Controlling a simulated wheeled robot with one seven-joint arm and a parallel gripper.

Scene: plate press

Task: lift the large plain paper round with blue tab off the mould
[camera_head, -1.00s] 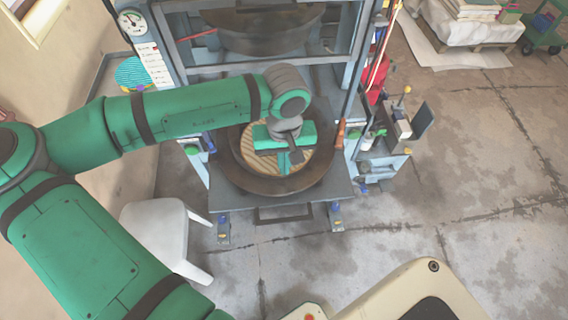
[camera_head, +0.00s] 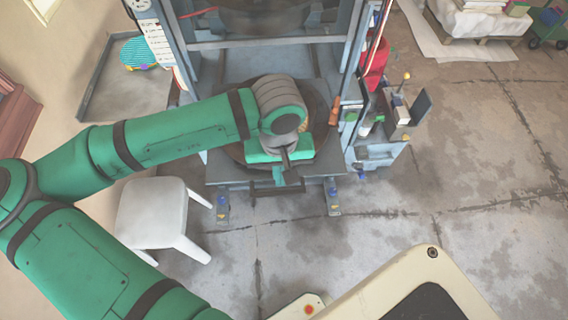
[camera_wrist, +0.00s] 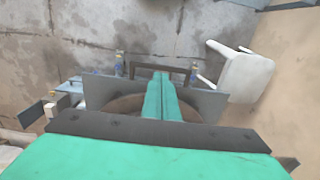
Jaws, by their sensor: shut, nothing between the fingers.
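The dark round mould (camera_head: 318,112) sits on the press bed in the head view. My arm and gripper cover most of it. The paper round cannot be made out clearly now, and I see no blue tab. My green gripper (camera_head: 281,181) is over the front edge of the mould, pointing down, shut and empty. In the wrist view its two fingers (camera_wrist: 161,78) lie together, with the brown mould rim (camera_wrist: 126,106) showing beside them. I cannot tell its height above the rim.
The press's blue-grey posts (camera_head: 359,70) flank the mould. A white stool (camera_head: 152,212) stands at front left. A small side stand with tools (camera_head: 388,125) is at the right. A striped teal round (camera_head: 140,52) lies by the left wall.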

